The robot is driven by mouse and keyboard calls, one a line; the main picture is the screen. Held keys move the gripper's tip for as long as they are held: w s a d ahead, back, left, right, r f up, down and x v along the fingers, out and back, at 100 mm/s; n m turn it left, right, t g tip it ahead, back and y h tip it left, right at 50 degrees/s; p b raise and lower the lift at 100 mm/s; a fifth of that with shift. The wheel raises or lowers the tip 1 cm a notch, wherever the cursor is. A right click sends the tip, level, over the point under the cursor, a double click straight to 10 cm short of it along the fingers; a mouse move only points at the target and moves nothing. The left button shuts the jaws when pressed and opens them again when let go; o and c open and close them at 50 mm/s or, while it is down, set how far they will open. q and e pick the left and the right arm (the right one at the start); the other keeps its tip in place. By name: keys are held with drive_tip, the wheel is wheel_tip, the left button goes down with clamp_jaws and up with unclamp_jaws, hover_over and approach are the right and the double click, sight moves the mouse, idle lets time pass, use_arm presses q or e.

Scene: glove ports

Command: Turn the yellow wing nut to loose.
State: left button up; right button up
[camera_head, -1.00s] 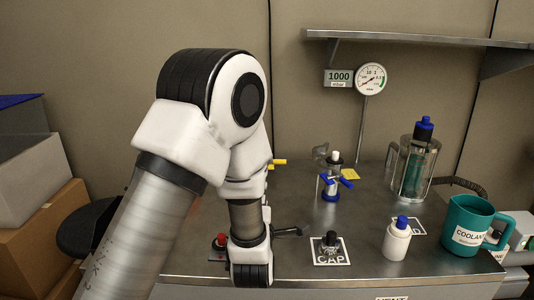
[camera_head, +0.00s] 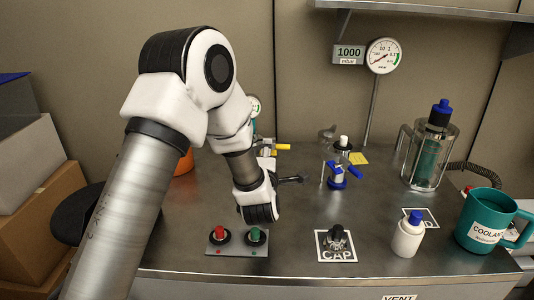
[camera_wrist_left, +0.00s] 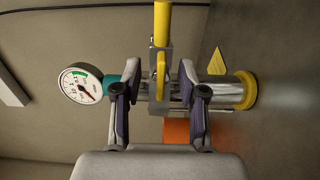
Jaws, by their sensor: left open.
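In the left wrist view, which is turned on its side, the yellow wing nut (camera_wrist_left: 161,78) sits on a metal fitting, one narrow wing facing me. A yellow bar (camera_wrist_left: 162,20) runs off the fitting to the top edge, and it also shows in the head view (camera_head: 283,147). A yellow ring (camera_wrist_left: 246,90) circles the fitting's base by the bench. My left gripper (camera_wrist_left: 158,108) is open, its fingers apart on either side of the fitting and nothing gripped. I cannot tell whether they touch it. In the head view my arm hides most of this. My right gripper is not in view.
A blue-winged fitting (camera_head: 338,181) stands right of the yellow one. A red and green button box (camera_head: 237,250), a cap mat (camera_head: 322,246), a white bottle (camera_head: 407,238) and a teal coolant jug (camera_head: 485,216) stand nearer. An orange object (camera_head: 183,164) is left, behind my arm.

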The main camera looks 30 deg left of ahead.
use_arm(q)
drive_tip(key=shift+f, duration=0.1)
clamp_jaws()
drive_tip(key=shift+m, duration=0.9)
unclamp_jaws()
